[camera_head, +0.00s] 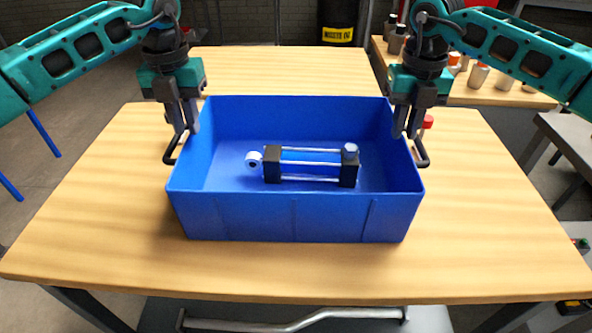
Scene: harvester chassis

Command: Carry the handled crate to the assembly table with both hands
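The blue open-topped crate (295,219) sits level on the light wooden table in the head view. A black handle shows on its left side (172,154) and another on its right side (422,157). A part with black end blocks and silver rods (310,165) lies inside the crate. My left gripper (183,130) points down at the left handle, its fingers close together on the bar. My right gripper (408,133) is placed the same way on the right handle. The fingers hide the far part of each handle.
Another wooden table (480,93) with bottles and jars stands at the back right. A red-capped item (427,122) shows behind my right gripper. A black barrel (338,22) stands at the back.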

